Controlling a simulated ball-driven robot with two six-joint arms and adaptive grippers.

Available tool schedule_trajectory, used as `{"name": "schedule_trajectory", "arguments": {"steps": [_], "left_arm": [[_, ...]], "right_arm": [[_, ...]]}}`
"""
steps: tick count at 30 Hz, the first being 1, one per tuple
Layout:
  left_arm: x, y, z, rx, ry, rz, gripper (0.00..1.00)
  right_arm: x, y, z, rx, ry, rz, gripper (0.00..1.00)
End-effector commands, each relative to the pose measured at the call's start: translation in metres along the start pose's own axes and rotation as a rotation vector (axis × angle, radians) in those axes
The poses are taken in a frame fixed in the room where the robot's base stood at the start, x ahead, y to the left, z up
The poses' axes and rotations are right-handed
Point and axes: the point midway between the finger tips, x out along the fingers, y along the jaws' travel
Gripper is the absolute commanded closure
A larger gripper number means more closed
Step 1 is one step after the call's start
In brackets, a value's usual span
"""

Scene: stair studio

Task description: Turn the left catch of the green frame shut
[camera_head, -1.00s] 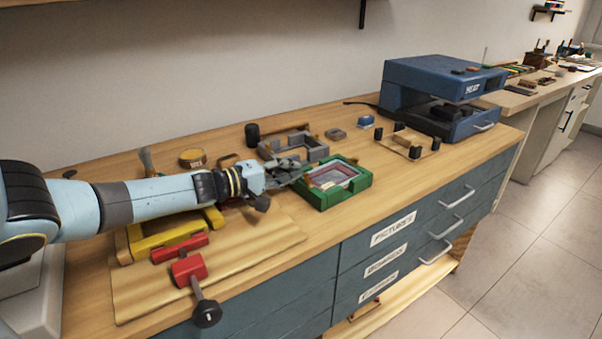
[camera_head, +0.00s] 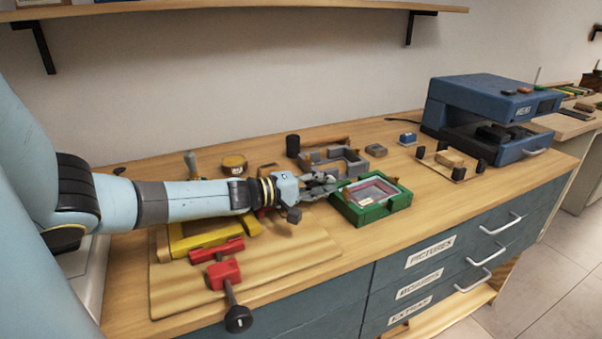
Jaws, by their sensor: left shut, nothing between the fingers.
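The green frame (camera_head: 385,211) lies on the wooden worktop, with a pale picture panel (camera_head: 372,188) inside it and a reddish strip along its inner edge. My left gripper (camera_head: 334,180) reaches in from the left, and its fingertips are at the left back corner of the frame. It is shut with nothing visible between the fingers. The left catch is too small or hidden at the fingertips to make out, and I cannot tell whether the fingers touch it. My right gripper is not in view.
A red clamp (camera_head: 222,274) and a yellow frame (camera_head: 204,238) lie on a board (camera_head: 290,262) at the front left. A grey frame (camera_head: 345,164) stands just behind the green one. A blue heat press (camera_head: 490,110) stands at the right.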

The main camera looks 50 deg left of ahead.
Motion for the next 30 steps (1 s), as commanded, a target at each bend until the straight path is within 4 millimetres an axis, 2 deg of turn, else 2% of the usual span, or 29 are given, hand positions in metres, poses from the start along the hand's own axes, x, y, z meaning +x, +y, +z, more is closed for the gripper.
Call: {"name": "schedule_trajectory", "arguments": {"steps": [9, 15, 20, 30], "left_arm": [[-0.069, -0.001, 0.0, 0.001, -0.004, -0.006, 1.0], [-0.096, -0.001, 0.0, 0.001, -0.003, -0.004, 1.0], [-0.103, 0.0, 0.0, 0.0, -0.002, -0.002, 1.0], [-0.103, 0.0, 0.002, 0.005, 0.001, -0.006, 1.0]], "right_arm": [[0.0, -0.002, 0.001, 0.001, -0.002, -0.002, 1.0], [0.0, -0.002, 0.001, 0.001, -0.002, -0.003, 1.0], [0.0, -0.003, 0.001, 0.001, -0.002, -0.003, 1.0], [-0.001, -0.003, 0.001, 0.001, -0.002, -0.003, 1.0]]}}
